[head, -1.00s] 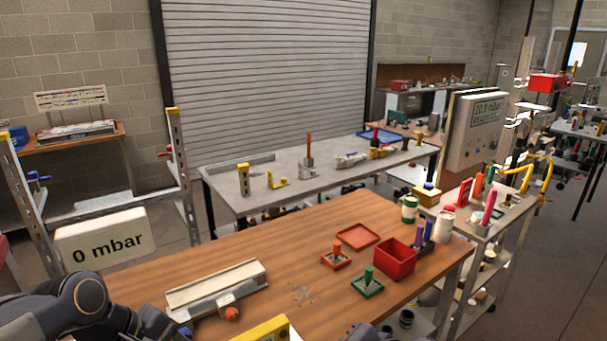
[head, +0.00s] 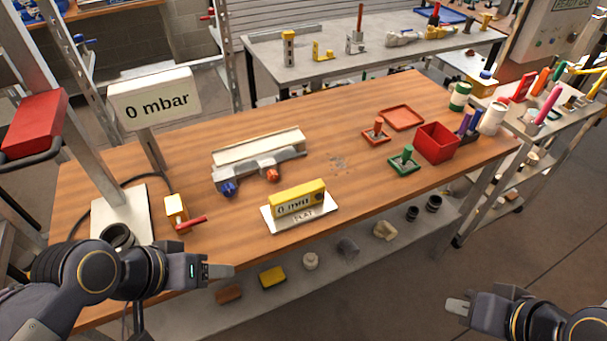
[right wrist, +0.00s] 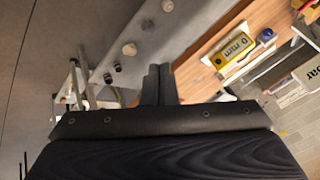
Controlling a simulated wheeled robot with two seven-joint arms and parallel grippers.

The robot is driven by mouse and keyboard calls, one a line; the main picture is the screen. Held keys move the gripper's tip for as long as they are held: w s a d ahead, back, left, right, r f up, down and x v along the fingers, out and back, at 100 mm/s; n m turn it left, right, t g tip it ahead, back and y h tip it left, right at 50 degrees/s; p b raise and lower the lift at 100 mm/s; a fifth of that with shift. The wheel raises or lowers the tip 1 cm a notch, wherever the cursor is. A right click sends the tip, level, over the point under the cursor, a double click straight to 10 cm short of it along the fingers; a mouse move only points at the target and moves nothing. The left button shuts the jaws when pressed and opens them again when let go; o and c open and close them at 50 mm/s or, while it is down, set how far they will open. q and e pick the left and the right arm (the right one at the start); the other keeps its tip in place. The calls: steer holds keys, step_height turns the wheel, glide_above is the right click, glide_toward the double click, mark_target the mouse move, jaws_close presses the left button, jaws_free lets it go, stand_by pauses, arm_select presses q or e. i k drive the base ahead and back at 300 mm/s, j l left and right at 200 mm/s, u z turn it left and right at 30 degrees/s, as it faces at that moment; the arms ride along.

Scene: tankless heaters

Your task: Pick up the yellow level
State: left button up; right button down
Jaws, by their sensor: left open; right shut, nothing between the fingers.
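The yellow level (head: 298,198) stands on a white plate (head: 300,219) near the front edge of the wooden table. A label on its face reads as "0 mm". In the right wrist view the level (right wrist: 238,58) also shows, at the upper right. My left gripper (head: 222,271) is open and empty, in front of the table edge, left of and nearer than the level. My right gripper (head: 458,306) is shut and empty, off the table's front to the right of the level. Its closed fingers (right wrist: 158,82) show at the centre of the wrist view, apart from the level.
A metal fixture with blue and orange knobs (head: 259,163) lies behind the level. Wood right of the level is clear.

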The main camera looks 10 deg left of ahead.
mark_target(285, 203)
steer(key=j+u, duration=0.3)
steer(key=u, duration=0.2)
steer(key=i+j+u, duration=0.1)
steer(key=j+u, duration=0.2)
steer(key=u, duration=0.2)
